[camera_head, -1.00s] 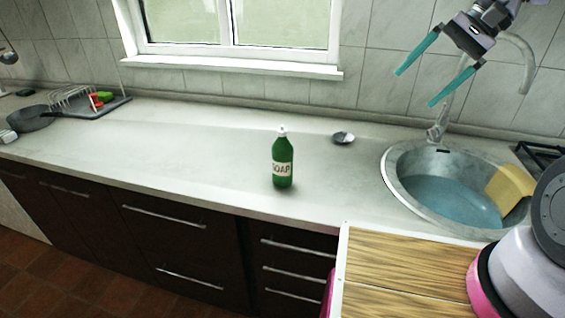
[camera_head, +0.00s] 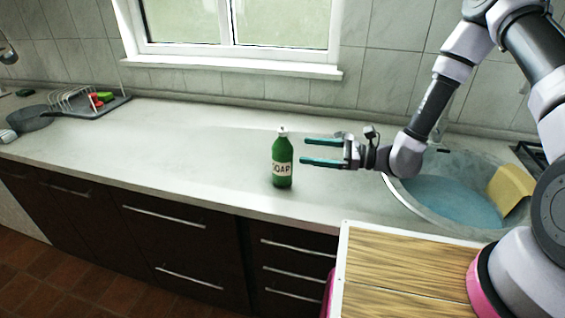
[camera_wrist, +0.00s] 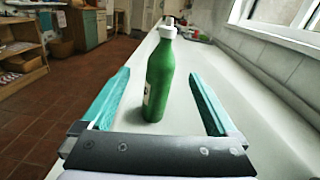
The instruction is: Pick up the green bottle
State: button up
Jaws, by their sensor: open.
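The green bottle (camera_head: 282,166) stands upright on the counter, with a white cap and a label reading SOAP. My gripper (camera_head: 303,151) is open and empty just to its right in the head view, its teal fingers level and pointing left at the bottle. In the wrist view the green bottle (camera_wrist: 160,80) stands ahead, between the lines of the two open fingers of my gripper (camera_wrist: 160,85). The bottle looks a little beyond the fingertips; I see no contact.
A round sink (camera_head: 400,193) with a yellow sponge (camera_head: 510,188) lies to the right. A wooden board (camera_head: 400,270) is in front. A dish rack (camera_head: 85,103) and a dark pan (camera_head: 33,118) stand far left. The counter left of the bottle is clear.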

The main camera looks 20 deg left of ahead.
aim_at(282, 156)
jog(key=a+f+m+t, duration=0.1)
jog(key=a+f, duration=0.1)
jog(key=a, duration=0.9)
jog(key=shift+a+f+m, duration=0.25)
jog(key=shift+m, duration=0.05)
grip_shut()
